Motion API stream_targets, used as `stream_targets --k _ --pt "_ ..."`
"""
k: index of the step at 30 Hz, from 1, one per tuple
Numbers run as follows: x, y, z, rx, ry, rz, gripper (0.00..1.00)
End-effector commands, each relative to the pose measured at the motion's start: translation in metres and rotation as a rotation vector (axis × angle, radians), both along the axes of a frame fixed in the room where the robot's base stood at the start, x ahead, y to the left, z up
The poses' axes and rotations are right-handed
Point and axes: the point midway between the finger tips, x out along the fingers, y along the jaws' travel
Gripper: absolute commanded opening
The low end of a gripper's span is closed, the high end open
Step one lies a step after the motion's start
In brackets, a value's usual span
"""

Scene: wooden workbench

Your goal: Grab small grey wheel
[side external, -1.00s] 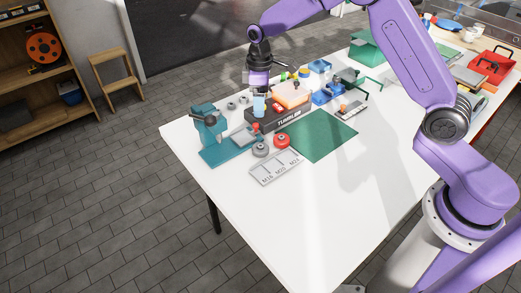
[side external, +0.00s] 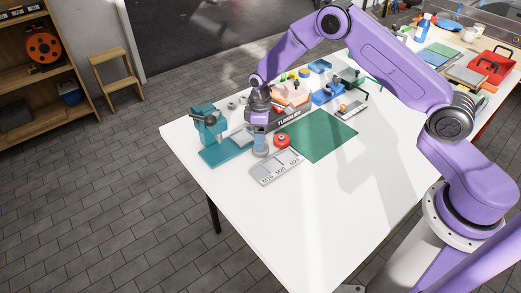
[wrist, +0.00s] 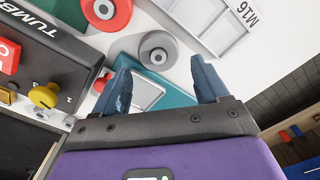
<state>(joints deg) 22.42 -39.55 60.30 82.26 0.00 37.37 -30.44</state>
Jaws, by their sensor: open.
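The small grey wheel (wrist: 158,50) lies flat on the white table, with a lighter hub and a dark centre. In the wrist view it sits just beyond my fingertips, roughly centred between them. My gripper (wrist: 160,64) is open and empty, with its blue fingers spread either side of the wheel's line. In the side view my gripper (side external: 260,143) is low above the wheel's spot and hides most of it. I cannot tell the exact gap between fingertips and wheel.
A red wheel (wrist: 106,12) lies close beside the grey one. A grey tray marked M16, M20, M24 (side external: 276,169) is in front. The dark Tumbler box (side external: 292,121) is behind. A green mat (side external: 323,137) lies to the right.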

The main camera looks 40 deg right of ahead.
Motion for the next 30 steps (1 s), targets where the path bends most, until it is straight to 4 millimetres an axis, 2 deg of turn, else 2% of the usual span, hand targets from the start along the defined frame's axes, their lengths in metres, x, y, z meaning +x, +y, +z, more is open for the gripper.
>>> stream_targets --k 3,9,18,19,21,23,30 --pt "0.0 -0.002 -0.018 -0.002 0.004 0.0 0.74" --pt "0.0 -0.002 -0.04 -0.002 0.003 0.0 0.74" --pt "0.001 -0.002 -0.043 0.0 0.0 0.0 0.74" --pt "0.001 -0.002 -0.043 -0.001 0.001 0.0 0.67" --pt "0.001 -0.002 -0.043 -0.001 0.001 0.0 0.44" --pt "0.001 -0.002 -0.043 -0.001 0.001 0.0 0.28" --pt "0.001 -0.002 -0.042 -0.001 0.001 0.0 0.28"
